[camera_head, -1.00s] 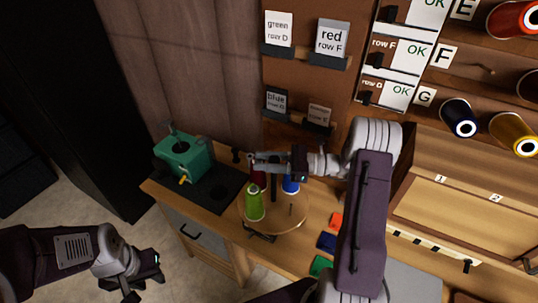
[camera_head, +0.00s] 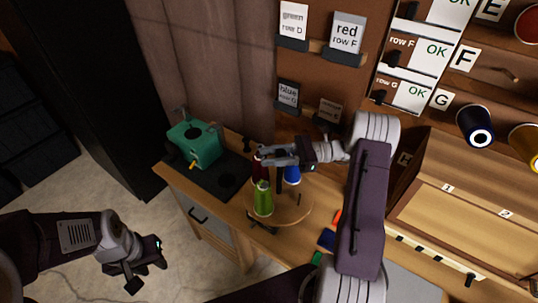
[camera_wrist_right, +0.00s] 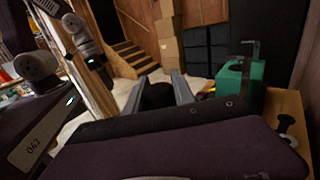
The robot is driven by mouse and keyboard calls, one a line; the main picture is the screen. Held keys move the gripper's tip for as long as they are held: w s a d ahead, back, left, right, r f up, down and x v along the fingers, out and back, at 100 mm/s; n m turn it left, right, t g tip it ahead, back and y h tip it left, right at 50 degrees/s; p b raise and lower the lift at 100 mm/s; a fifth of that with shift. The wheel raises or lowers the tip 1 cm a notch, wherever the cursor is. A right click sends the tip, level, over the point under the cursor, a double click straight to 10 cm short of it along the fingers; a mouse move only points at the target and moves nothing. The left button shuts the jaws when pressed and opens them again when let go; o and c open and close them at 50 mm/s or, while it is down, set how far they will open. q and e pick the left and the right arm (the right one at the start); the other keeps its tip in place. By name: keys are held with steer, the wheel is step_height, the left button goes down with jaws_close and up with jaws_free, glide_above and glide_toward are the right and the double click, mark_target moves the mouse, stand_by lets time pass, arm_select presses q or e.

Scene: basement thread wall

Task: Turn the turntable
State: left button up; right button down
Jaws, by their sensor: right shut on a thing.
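The turntable is a round wooden disc (camera_head: 290,210) on the bench, with a dark post (camera_head: 279,183) rising from its middle. A green spool (camera_head: 263,200) stands at its front left, a dark red spool (camera_head: 260,170) at its back left and a blue spool (camera_head: 292,175) behind the post, partly covered by my arm. My right gripper (camera_head: 270,157) is over the turntable, shut on a dark rounded piece (camera_wrist_right: 158,95) that seems to be the post's top. My left gripper (camera_head: 145,278) hangs over the floor, away from the bench; its finger gap is unclear.
A teal box (camera_head: 195,145) with a lever stands on a dark mat (camera_head: 228,185) left of the turntable. Coloured pieces (camera_head: 327,240) lie to its right. Labelled cards and thread racks cover the wall behind.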

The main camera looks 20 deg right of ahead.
steer(key=shift+r, duration=0.1)
stand_by(0.3)
steer(key=c, duration=1.1)
jaws_free()
steer(key=shift+o, duration=0.2)
steer(key=s+d+r, duration=0.7)
steer(key=s+r, duration=0.2)
steer(key=r, duration=0.2)
steer(key=shift+s, duration=0.25)
steer(key=shift+c, duration=0.3)
